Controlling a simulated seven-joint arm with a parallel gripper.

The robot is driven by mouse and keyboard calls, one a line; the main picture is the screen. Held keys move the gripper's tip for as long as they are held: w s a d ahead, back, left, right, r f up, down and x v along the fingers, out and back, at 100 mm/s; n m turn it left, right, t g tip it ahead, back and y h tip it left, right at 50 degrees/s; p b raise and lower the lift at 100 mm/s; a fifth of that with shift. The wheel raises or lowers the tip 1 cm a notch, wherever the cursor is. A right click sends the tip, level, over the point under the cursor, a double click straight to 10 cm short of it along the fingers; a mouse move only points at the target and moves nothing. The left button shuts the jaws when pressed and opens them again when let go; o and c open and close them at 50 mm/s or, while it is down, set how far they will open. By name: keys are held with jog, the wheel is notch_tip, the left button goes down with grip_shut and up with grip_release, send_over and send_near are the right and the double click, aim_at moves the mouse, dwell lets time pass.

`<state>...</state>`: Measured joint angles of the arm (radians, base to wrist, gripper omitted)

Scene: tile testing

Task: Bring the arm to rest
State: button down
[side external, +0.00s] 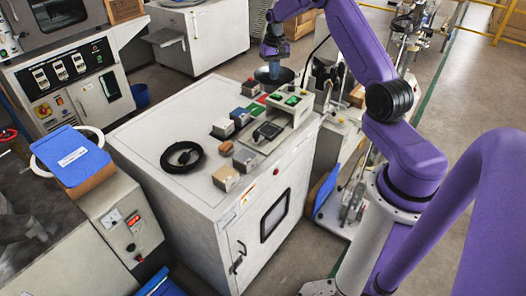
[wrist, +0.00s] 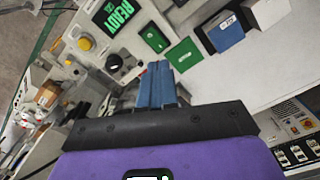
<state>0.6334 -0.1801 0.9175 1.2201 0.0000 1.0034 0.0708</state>
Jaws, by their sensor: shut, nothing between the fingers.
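My gripper (side external: 273,72) is at the back of the white cabinet top (side external: 150,130) in the side external view, over or close to a dark round dish. Its blue fingers also show in the wrist view (wrist: 156,84). They are closed together and hold nothing. My purple arm reaches in from the right. Whether the fingertips touch anything below cannot be told.
A tester with a green READY screen (wrist: 120,14), yellow button (wrist: 86,44) and black knob (wrist: 114,62) is close by. Green (wrist: 184,55) and blue (wrist: 222,30) tiles lie beside it.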

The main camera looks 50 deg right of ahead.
jog(key=shift+r, duration=0.1)
jog(key=s+a+r+n, duration=0.3)
jog(key=a, duration=0.7)
jog(key=s+a+r+n, duration=0.2)
jog(key=s+a+r, duration=0.15)
jog(key=a, duration=0.55)
jog(key=s+a+r+n, duration=0.2)
jog(key=a+r+n, duration=0.1)
jog(key=a, duration=0.7)
jog(key=s+a+r+n, duration=0.3)
jog(key=s+a+n, duration=0.3)
jog(key=s, duration=0.7)
jog(key=s+f+n, duration=0.1)
jog(key=s+n, duration=0.3)
jog(key=s, duration=1.3)
jog(key=shift+d+n, duration=0.2)
jog(key=shift+n, duration=0.1)
jog(key=shift+w, duration=0.1)
